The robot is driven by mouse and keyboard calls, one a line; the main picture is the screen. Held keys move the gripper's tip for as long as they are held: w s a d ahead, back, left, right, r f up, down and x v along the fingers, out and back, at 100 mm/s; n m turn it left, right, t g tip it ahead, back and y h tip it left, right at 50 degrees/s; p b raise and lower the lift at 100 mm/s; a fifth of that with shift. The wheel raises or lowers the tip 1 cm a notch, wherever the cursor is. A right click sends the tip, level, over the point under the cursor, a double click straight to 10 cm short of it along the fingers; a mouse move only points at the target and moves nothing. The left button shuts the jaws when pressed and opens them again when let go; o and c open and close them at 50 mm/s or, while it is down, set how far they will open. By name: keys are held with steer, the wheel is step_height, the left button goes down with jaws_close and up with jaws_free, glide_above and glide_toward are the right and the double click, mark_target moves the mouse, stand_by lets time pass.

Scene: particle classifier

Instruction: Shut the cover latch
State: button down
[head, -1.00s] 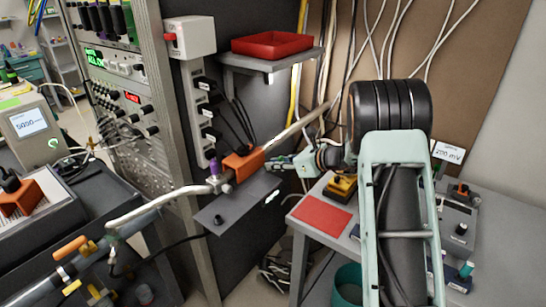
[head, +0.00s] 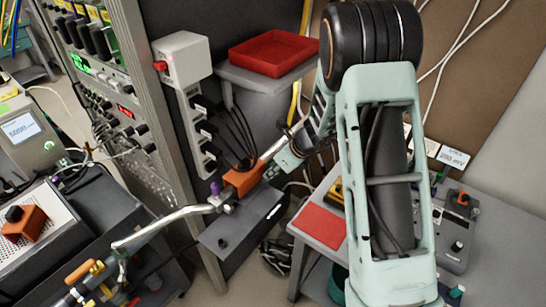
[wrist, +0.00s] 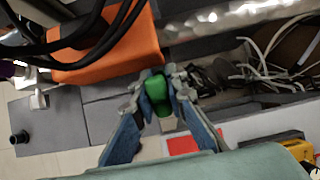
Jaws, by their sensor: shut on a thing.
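My gripper (wrist: 160,95) is shut on a small green piece (wrist: 157,92) in the wrist view. The green piece lies close to the edge of an orange block (wrist: 110,45); I cannot tell whether the two are joined or whether it is part of the cover latch. In the head view the orange block (head: 243,179) sits on a silver pipe, and my gripper (head: 277,170) is just right of it. My forearm hides part of the scene on the right. No other part is clearly a latch.
A grey box (head: 238,228) with a black knob lies under the pipe (head: 170,222). A red tray (head: 272,54) stands on a shelf above. A grey table (head: 318,224) with a red mat is at the right. Black cables (wrist: 60,30) hang close to the orange block.

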stand_by(0.4)
steer(key=c, duration=1.9)
jaws_free()
steer(key=shift+c, duration=0.2)
steer(key=v, duration=1.2)
steer(key=shift+w+a+r, duration=0.1)
